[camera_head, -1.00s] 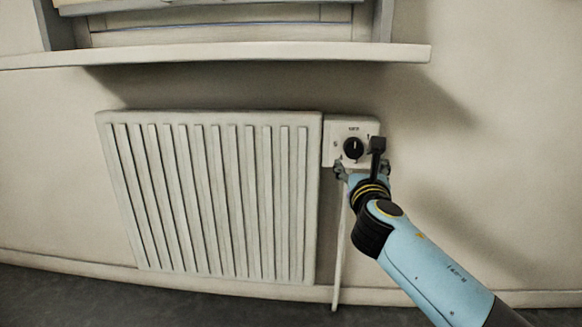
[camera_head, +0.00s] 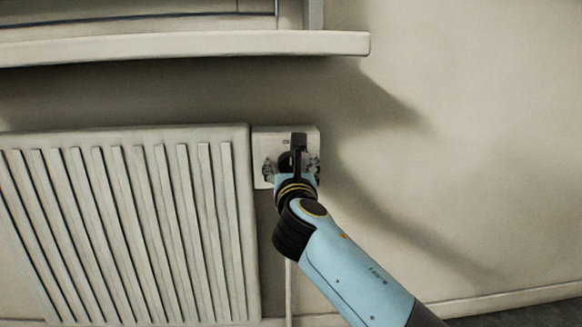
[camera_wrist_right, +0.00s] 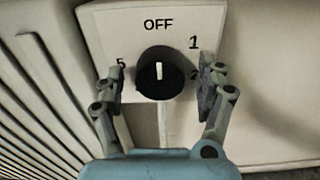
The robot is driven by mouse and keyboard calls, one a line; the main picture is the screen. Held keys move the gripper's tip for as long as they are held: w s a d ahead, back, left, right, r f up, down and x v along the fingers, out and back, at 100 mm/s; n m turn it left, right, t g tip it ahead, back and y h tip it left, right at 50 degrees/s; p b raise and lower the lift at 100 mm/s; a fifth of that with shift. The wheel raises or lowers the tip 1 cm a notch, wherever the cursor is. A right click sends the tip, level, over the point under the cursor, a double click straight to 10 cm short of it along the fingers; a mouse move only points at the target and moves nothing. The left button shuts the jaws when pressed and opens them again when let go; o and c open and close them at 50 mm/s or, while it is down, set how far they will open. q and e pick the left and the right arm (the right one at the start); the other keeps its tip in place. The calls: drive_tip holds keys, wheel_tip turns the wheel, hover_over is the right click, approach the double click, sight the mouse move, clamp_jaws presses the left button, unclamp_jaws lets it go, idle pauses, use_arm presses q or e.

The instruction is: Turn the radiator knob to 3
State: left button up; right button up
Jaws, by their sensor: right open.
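The radiator knob (camera_wrist_right: 160,72) is black and round with a white pointer line. In the right wrist view the pointer stands upright, toward the OFF mark on the white dial plate (camera_wrist_right: 118,35). The marks 1, 2 and 5 show around it; the lower marks are hidden or out of sight. My right gripper (camera_wrist_right: 162,78) is open, one finger on each side of the knob, with gaps left and right. In the head view my right gripper (camera_head: 291,168) is in front of the dial plate (camera_head: 263,145) and mostly covers the knob. My left gripper is not seen.
The white ribbed radiator (camera_head: 130,230) is directly left of the dial plate. A window sill (camera_head: 200,47) juts out above. A thin pipe (camera_head: 289,290) runs down below the plate. The wall on the right is bare.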

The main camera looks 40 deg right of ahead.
drive_tip(key=shift+c, duration=0.4)
drive_tip(key=c, duration=1.1)
